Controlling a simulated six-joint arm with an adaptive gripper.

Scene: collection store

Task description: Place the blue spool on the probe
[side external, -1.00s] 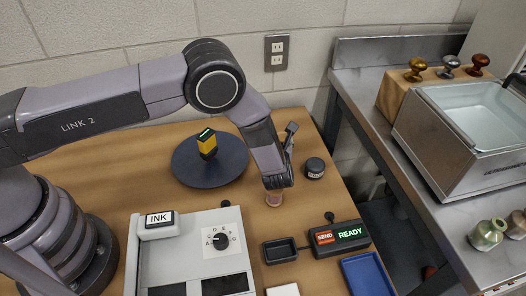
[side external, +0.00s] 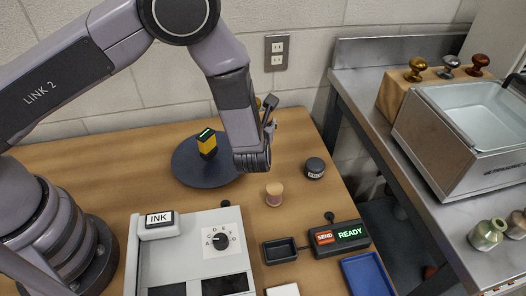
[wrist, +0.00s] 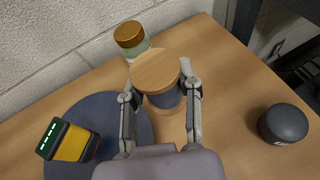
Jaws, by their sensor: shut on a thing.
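My gripper (wrist: 163,98) is shut on a spool with a round wooden top (wrist: 155,70) and a blue-grey body (wrist: 168,99), seen between the fingers in the wrist view. In the side view my gripper (side external: 252,162) is above the table, right of the dark blue round plate (side external: 187,171), and the arm hides the held spool. A yellow-and-black device with a green display (side external: 207,145) stands on the plate; it also shows at left in the wrist view (wrist: 70,142). I cannot tell for sure that it is the probe.
A pinkish, wooden-topped piece (side external: 274,193) stands on the table below my gripper. A copper-lidded jar (wrist: 130,36) stands near the wall. The grey INK machine (side external: 180,252) and READY box (side external: 343,237) are in front.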

